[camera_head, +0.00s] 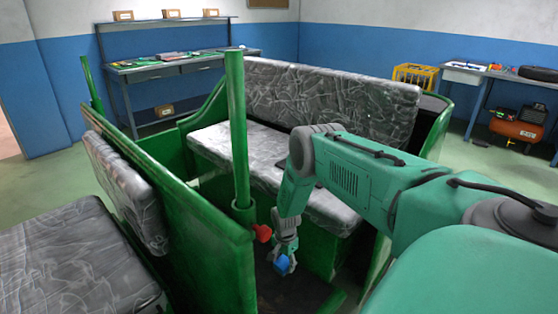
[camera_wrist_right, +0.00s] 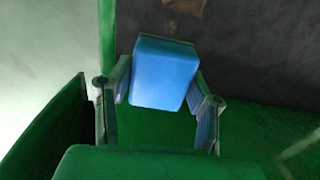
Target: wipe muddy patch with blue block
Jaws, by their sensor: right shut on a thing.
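My right gripper (camera_head: 282,255) reaches down inside the green rickshaw (camera_head: 205,215), beside a green post. It is shut on a blue block (camera_head: 283,265). In the right wrist view the blue block (camera_wrist_right: 163,75) sits between the two fingers, above a dark floor. A brownish patch (camera_wrist_right: 186,6), which looks like the muddy patch, is cut off at the top edge of that view, beyond the block. Whether the block touches the floor I cannot tell. The patch does not show clearly in the head view. My left gripper is not in view.
A green post (camera_head: 238,130) with a red knob (camera_head: 262,233) stands just left of the gripper. A grey seat (camera_head: 255,160) and its backrest (camera_head: 335,100) lie behind it. Green side panels enclose the floor. A workbench (camera_head: 170,68) and a yellow crate (camera_head: 415,75) stand farther back.

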